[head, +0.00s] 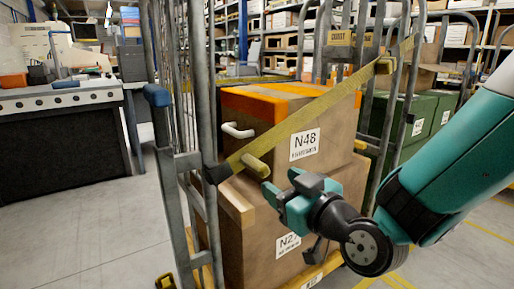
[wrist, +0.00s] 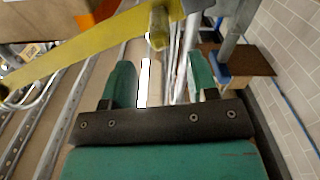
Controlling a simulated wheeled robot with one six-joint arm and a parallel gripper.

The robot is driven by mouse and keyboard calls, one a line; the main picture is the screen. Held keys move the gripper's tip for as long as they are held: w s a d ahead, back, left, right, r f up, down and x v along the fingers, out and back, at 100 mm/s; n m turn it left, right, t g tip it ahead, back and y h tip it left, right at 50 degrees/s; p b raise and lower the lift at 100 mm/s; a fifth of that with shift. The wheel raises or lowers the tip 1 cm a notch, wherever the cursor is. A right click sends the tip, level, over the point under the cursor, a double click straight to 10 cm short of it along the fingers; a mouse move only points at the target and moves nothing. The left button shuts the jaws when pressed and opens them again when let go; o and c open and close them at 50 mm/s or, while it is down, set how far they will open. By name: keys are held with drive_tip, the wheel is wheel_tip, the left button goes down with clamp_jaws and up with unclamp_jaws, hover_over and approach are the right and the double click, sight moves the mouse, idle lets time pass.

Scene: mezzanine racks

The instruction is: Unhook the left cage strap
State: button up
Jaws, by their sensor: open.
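The yellow cage strap (head: 310,112) runs slanting across the front of the cage, low at the left post and high at the right. A dark piece (head: 216,173) sits at its left end against the post. A yellowish grip (head: 257,166) is on the strap near that end; another (head: 384,66) is near the right end. My gripper (head: 281,189) is open and empty, just right of and below the left grip. In the wrist view the strap (wrist: 85,48) crosses above my fingers (wrist: 161,78), and a grip (wrist: 158,28) lies beyond the gap between them, apparently untouched.
Cartons, one marked N48 (head: 301,147), are stacked behind the strap. The cage's left post (head: 203,90) and a blue-capped rail (head: 157,96) stand close by. A white handle (head: 238,131) is above the strap. Green boxes (head: 423,118) are at right. Open floor (head: 90,235) lies left.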

sight(257, 168)
drive_tip(key=p+x, duration=0.3)
drive_tip(key=x, duration=0.1)
drive_tip(key=p+x, duration=0.3)
drive_tip(key=x, duration=0.1)
drive_tip(key=shift+r+p, duration=0.25)
drive_tip(key=shift+p, duration=0.15)
drive_tip(key=shift+w+a+f+p, duration=0.25)
drive_tip(key=shift+w+a+p, duration=0.05)
drive_tip(key=shift+w, duration=0.1)
drive_tip(key=shift+c, duration=0.3)
clamp_jaws()
